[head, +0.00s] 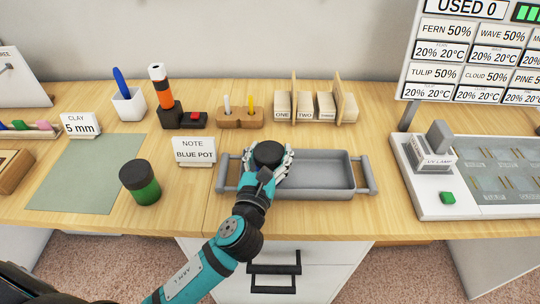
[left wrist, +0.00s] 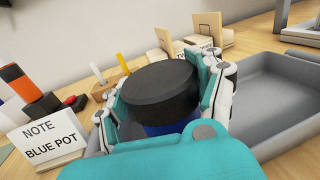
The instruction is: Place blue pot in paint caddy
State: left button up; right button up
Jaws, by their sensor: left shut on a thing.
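The blue pot shows its black lid (head: 268,154) in the head view, between the fingers of my left gripper (head: 268,160). In the left wrist view the pot (left wrist: 165,129) shows a strip of blue body below the lid. My left gripper (left wrist: 165,100) is shut on it, fingers on both sides. The pot is upright over the left part of the grey paint caddy (head: 325,190), a tray with a handle at each end. The gripper hides the pot's base, so I cannot tell whether it touches the caddy floor. My right gripper is not in view.
A green pot with a black lid (head: 140,182) stands left of the caddy. A note reading "BLUE POT" (head: 195,151) stands behind-left of it. Wooden holders (head: 240,117) are behind. A UV lamp unit (head: 430,165) is at right. The caddy's right part is empty.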

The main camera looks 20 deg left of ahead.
pick_arm(q)
jog(key=shift+f, duration=0.1)
jog(key=o, duration=1.7)
jog(key=shift+c, duration=0.2)
jog(key=shift+s, duration=0.15)
jog(key=s, duration=1)
jog(key=shift+s+d, duration=0.3)
jog(key=shift+s, duration=0.6)
jog(key=shift+r, duration=0.2)
